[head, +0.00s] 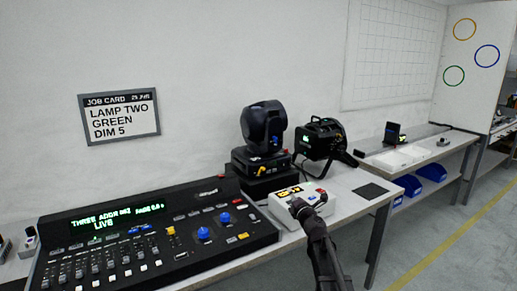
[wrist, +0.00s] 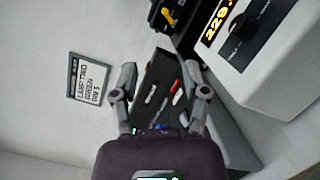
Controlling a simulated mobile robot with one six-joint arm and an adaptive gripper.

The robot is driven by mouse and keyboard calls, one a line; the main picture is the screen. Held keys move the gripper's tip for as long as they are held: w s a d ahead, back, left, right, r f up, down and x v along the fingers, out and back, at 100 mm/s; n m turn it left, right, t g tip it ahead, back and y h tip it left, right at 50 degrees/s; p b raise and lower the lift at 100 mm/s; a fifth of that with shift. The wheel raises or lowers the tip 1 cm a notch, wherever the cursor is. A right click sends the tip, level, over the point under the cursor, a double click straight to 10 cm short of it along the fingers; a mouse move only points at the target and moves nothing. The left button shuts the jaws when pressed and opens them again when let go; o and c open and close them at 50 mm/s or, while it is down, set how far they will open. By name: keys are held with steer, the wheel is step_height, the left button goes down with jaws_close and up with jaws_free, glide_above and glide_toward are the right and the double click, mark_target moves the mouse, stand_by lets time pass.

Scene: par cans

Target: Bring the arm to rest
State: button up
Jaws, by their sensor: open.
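My gripper (head: 298,207) is at the end of my dark arm, which reaches up from the lower right in the head view. It appears over or just in front of the white box (head: 325,206) with an amber display; whether it touches cannot be told. In the wrist view my gripper (wrist: 160,80) has its two fingers spread apart, with nothing between them. The black console (wrist: 152,78) shows beyond the fingers, and the white box (wrist: 285,72) with its dark knob is at upper right.
The lighting console (head: 150,245) fills the bench's left. A moving-head lamp (head: 263,125) and a par can (head: 322,140) stand behind. A job card (head: 119,114) hangs on the wall. A dark pad (head: 370,191) lies near the bench's right end. Floor (head: 440,250) is clear at right.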

steer(key=s+d+f+m+g+h, duration=0.7)
steer(key=s+d+f+m+h, duration=0.45)
steer(key=m, duration=0.85)
steer(key=s+a+f+m+g+y, duration=0.1)
steer(key=s+f+m+g+y, duration=0.15)
steer(key=s, duration=0.45)
steer(key=s+a+f+m+g+y, duration=0.1)
steer(key=s+a+f+m+g, duration=0.1)
steer(key=s+f+g, duration=0.35)
steer(key=s+a+m+g+y, duration=0.25)
steer(key=s+a, duration=0.25)
steer(key=s, duration=0.6)
step_height(320, 180, up, 15)
steer(key=p, duration=1.5)
steer(key=shift+d+r, duration=0.2)
steer(key=shift+d, duration=0.05)
